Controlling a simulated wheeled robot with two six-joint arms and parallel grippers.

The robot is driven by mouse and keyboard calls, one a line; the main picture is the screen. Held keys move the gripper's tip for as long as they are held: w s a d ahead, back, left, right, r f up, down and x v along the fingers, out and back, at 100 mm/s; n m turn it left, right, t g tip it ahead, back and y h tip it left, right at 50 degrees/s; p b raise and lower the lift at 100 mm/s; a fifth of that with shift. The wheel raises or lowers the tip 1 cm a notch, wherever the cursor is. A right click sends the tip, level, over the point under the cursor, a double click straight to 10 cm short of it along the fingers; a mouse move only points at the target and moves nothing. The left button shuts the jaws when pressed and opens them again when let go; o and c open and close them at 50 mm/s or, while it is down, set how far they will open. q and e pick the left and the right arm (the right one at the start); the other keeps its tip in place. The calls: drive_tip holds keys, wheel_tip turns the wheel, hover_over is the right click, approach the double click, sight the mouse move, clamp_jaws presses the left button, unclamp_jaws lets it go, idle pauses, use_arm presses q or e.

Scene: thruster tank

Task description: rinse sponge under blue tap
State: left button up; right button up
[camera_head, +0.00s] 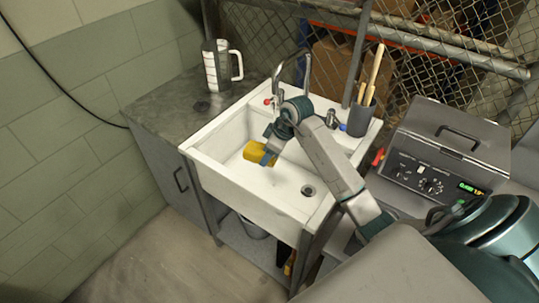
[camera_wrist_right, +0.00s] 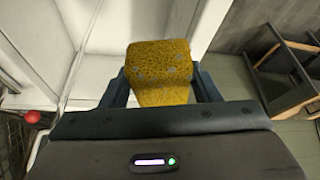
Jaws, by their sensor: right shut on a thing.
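A yellow sponge (camera_head: 254,152) with grey specks is held in my right gripper (camera_head: 270,157), inside the white sink (camera_head: 225,171). The right wrist view shows the sponge (camera_wrist_right: 160,68) between the two fingers of my right gripper (camera_wrist_right: 160,88). A curved metal faucet (camera_head: 277,80) stands at the back of the sink. A red tap (camera_head: 267,101) is on its left and a blue tap (camera_head: 343,127) on its right, partly beside my arm. No water is visible. My left gripper is not in view.
A grey cup of wooden-handled tools (camera_head: 361,118) stands at the sink's back right corner. An ultrasonic-cleaner-like metal box (camera_head: 442,160) stands to the right. The drain (camera_head: 308,190) is uncovered.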

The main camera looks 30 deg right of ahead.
drive_tip(key=shift+w+d+f, duration=0.25)
drive_tip(key=shift+d+f, duration=0.05)
drive_tip(key=shift+d, duration=0.1)
use_arm(q)
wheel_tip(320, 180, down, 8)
drive_tip(key=b, duration=0.8)
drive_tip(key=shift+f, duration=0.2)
use_arm(e)
drive_tip(key=w+d+f, duration=0.2)
drive_tip(key=w+d, duration=0.2)
drive_tip(key=d, duration=0.7)
drive_tip(key=shift+w+d+f, duration=0.15)
drive_tip(key=shift+w, duration=0.1)
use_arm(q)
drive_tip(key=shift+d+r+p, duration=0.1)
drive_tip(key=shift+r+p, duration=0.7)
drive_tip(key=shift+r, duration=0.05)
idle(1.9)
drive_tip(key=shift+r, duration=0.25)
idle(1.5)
